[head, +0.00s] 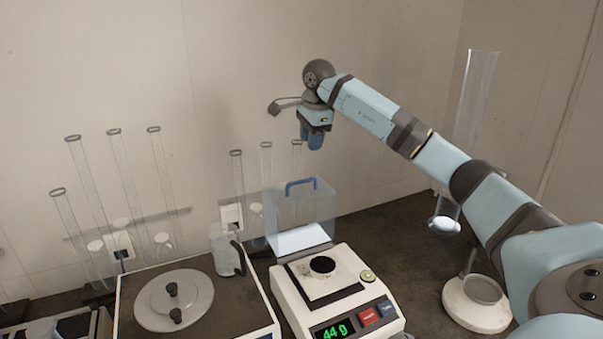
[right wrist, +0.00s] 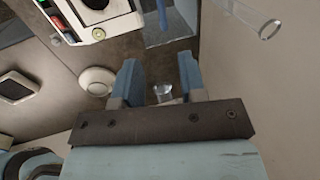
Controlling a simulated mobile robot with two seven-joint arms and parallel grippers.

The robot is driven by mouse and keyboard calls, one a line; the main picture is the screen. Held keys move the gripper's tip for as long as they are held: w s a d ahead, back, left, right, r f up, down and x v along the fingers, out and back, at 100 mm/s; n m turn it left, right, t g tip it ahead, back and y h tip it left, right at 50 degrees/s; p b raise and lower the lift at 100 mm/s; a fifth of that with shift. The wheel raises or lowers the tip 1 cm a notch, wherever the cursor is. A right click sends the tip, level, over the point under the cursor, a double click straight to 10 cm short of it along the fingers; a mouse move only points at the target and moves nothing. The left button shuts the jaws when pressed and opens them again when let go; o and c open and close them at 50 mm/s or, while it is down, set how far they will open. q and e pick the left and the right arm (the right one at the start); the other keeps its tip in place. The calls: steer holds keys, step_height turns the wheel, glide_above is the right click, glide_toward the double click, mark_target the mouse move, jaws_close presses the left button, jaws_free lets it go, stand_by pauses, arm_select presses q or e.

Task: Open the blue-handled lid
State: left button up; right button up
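The clear lid (head: 318,207) stands upright at the back of the white balance (head: 375,294), its blue handle (head: 300,184) along the top. The balance's plate with a black round dish (head: 322,265) on it is uncovered in front of the lid. My right gripper (head: 311,146) hangs above the handle, pointing down and clear of it. In the right wrist view its two blue fingers (right wrist: 158,70) are apart with nothing gripped, and the blue handle (right wrist: 162,14) shows beyond them near the top edge. My left gripper is not in view.
A tray with a round grey lid (head: 150,303) and a glass jug (head: 226,252) are left of the balance. Several tall glass tubes (head: 92,200) stand along the back wall. A white round stand (head: 475,312) is at the right, under my right arm.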

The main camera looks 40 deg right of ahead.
mark_target(305, 181)
steer(key=x, duration=0.6)
steer(key=p+x, duration=0.1)
steer(key=x, duration=0.5)
steer(key=shift+w+f, duration=0.3)
steer(key=shift+a, duration=0.1)
jaws_close()
